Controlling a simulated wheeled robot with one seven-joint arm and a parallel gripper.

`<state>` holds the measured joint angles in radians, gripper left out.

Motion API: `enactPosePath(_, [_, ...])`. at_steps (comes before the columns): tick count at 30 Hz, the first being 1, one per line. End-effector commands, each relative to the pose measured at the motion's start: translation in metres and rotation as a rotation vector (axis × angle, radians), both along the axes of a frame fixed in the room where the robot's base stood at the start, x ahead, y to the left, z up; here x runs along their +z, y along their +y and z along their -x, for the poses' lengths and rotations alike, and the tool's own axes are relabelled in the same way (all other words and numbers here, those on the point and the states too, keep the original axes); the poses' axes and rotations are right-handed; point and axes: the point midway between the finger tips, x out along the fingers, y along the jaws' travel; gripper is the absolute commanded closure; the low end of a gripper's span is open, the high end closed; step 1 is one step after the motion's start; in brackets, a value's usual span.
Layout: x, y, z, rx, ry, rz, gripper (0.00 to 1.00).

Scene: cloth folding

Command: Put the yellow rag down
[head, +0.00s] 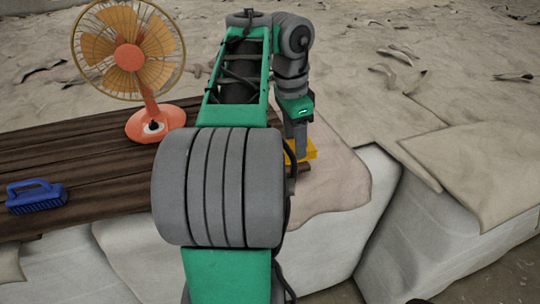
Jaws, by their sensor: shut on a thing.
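The yellow rag (308,152) shows as a small patch of yellow just right of my arm's large grey joint, which hides part of it. My gripper (300,155) points down at the rag and is shut on it. The rag is at the right end of the brown wooden boards (50,150), beside a pale pinkish cloth-like sheet (340,185). I cannot tell whether the rag touches the surface under it.
An orange fan (127,58) stands on the boards at the back left. A blue brush (36,196) lies at the left front. Pale stone blocks (470,180) lie to the right and in front. The boards between fan and brush are clear.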

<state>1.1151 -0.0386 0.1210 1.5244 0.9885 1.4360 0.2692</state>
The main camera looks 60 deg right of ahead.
Motion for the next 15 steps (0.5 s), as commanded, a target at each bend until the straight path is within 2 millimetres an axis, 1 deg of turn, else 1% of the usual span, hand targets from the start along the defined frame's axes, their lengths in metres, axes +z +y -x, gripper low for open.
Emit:
enactPosePath(8, [-0.001,0.001,-0.005,0.016,0.001,0.0,0.79])
enactPosePath(10, [-0.003,-0.002,-0.007,0.018,0.002,-0.001,0.79])
enactPosePath(13, [-0.014,-0.015,-0.02,0.019,0.004,-0.002,0.79])
enactPosePath(15, [-0.023,-0.028,-0.034,0.019,0.004,-0.004,0.79])
